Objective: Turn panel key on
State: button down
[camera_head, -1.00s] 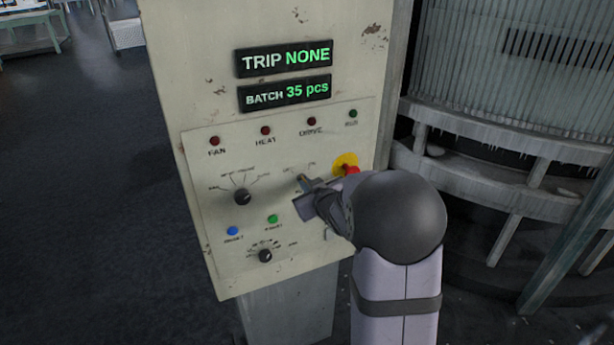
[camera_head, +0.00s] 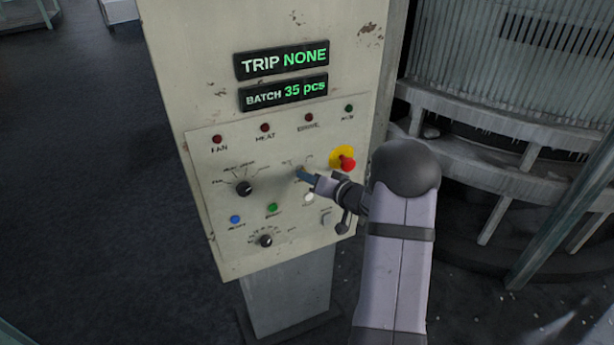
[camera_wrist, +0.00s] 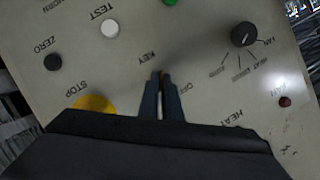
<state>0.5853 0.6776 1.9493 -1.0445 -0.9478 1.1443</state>
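The panel key sits in the key switch on the cream control panel (camera_head: 215,100), left of the stop button; in the head view my fingertips cover it. My gripper (camera_head: 299,173) is at the switch, fingers pointing into the panel. In the wrist view, my gripper (camera_wrist: 161,78) has its two fingers close together, with a thin brassy sliver of the key (camera_wrist: 161,74) between the tips. The printed words KEY and OFF show on either side of the fingers. The key's exact angle is hidden by the fingers.
A red stop button (camera_head: 347,163) on a yellow plate is close to the right of my fingers. A white test button (camera_head: 309,198) lies just below. A selector knob (camera_head: 244,188) is to the left. The displays read TRIP NONE and BATCH 35 pcs.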

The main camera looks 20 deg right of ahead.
jog(key=shift+d+m+y, duration=0.1)
jog(key=shift+m+y, duration=0.2)
jog(key=shift+m, duration=0.3)
jog(key=c, duration=2)
grip_release()
jog(key=shift+b+v, duration=1.65)
jog(key=shift+v, duration=2)
jog(key=shift+f, duration=0.15)
